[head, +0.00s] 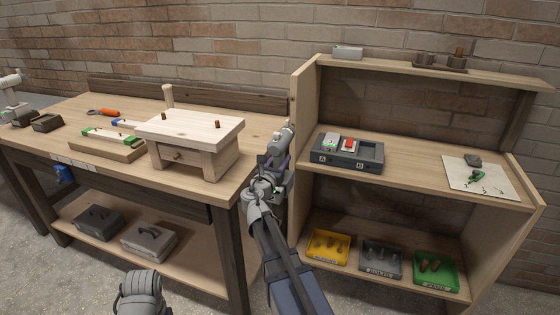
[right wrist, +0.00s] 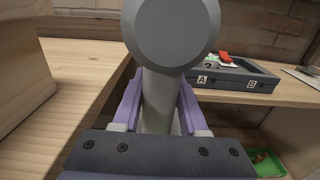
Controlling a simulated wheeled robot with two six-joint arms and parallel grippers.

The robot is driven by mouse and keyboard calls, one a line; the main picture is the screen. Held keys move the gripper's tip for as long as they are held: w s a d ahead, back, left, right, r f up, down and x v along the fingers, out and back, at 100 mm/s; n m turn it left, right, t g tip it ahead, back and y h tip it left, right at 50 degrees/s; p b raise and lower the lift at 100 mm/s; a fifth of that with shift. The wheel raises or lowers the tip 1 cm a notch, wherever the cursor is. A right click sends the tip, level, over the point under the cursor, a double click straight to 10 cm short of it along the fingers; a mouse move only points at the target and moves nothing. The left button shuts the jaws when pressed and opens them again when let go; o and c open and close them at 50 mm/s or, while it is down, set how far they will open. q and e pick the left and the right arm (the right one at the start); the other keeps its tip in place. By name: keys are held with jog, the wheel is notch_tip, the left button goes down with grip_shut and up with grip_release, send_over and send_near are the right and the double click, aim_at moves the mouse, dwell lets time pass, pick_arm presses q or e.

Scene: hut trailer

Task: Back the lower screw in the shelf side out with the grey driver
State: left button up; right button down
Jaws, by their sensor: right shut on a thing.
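My right gripper (head: 279,160) is shut on the grey driver (head: 287,134), between the workbench and the shelf's left side (head: 304,92). In the right wrist view the driver's round grey end (right wrist: 172,30) faces the camera, and its shaft runs down between the purple fingers of the right gripper (right wrist: 155,108). The driver's tip is hidden. I cannot make out the lower screw in the shelf side; the arm and driver cover part of that panel. I cannot tell whether the driver touches the panel. My left gripper is not in view.
The workbench (head: 258,133) carries a wooden stool-like block (head: 190,126) near its right end and an orange-handled tool (head: 104,112). The shelf holds a dark tray marked A and B (head: 345,163); yellow (head: 311,255), grey (head: 366,265) and green bins (head: 420,279) stand below. The bench-shelf gap is narrow.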

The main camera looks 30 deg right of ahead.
jog(key=shift+w+d, duration=0.2)
jog(key=shift+d, duration=0.05)
jog(key=shift+w+d, duration=0.15)
jog(key=shift+d, duration=0.1)
dwell(0.3)
jog(key=shift+a+r, duration=0.2)
jog(key=shift+a, duration=0.05)
dwell(1.4)
jog(key=shift+s+a+f, duration=0.2)
jog(key=shift+s+a, duration=0.35)
jog(key=shift+s, duration=0.05)
dwell(1.1)
jog(key=shift+w+d, duration=0.3)
jog(key=shift+d, duration=0.05)
dwell(1.4)
jog(key=shift+a, duration=0.1)
dwell(0.3)
